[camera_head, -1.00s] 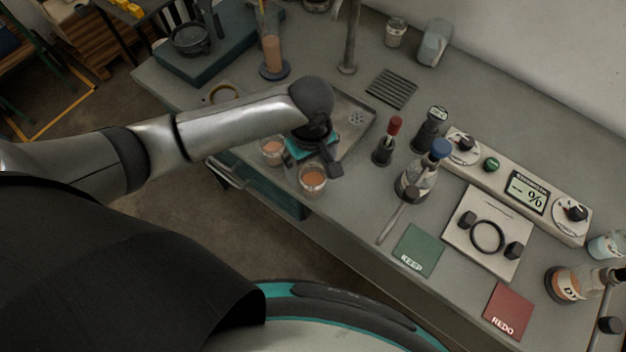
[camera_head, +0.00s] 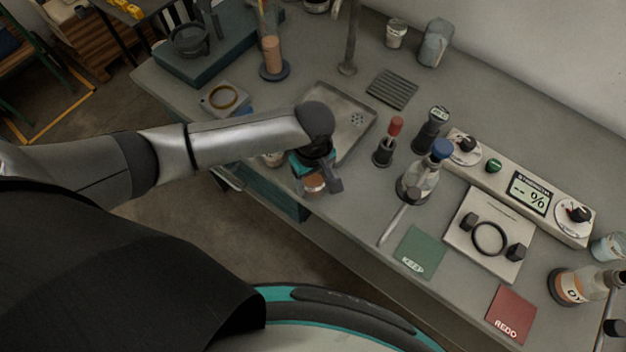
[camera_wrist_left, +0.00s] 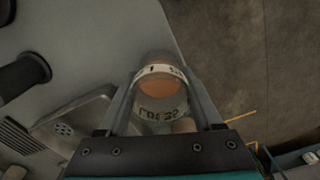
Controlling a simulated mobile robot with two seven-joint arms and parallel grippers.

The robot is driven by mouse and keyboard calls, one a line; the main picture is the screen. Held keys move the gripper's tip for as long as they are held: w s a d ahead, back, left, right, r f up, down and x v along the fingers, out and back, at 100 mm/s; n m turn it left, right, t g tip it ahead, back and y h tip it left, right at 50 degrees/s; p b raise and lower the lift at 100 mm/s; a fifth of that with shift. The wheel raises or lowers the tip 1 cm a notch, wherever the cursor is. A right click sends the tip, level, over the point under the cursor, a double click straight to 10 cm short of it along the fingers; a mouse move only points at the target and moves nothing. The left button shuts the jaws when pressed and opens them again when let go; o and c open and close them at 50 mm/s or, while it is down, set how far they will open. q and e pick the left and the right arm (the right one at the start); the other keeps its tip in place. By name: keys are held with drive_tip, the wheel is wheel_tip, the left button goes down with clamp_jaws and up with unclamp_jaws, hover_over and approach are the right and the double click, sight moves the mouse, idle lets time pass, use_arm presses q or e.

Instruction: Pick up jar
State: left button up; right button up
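A small clear jar (camera_head: 314,184) with orange-brown contents stands near the bench's front edge, partly hidden by my left gripper (camera_head: 319,172). In the left wrist view the jar (camera_wrist_left: 161,94) shows a pale band with dark lettering and lies between the two fingers of my left gripper (camera_wrist_left: 162,76). The fingers are spread, one on each side of the jar; whether they touch it is hard to tell. A second similar jar (camera_head: 273,160) is mostly hidden behind my left arm. My right gripper is not in view.
A metal drip tray (camera_head: 350,122) lies just behind the jar. A red-topped tool (camera_head: 384,148) and a blue-stoppered flask (camera_head: 418,180) stand to the right. A green mat (camera_head: 420,252) and a red mat (camera_head: 511,313) lie farther right. The bench's front edge is close.

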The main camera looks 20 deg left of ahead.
use_arm(q)
drive_tip(key=c, duration=0.9)
drive_tip(key=shift+r, duration=0.15)
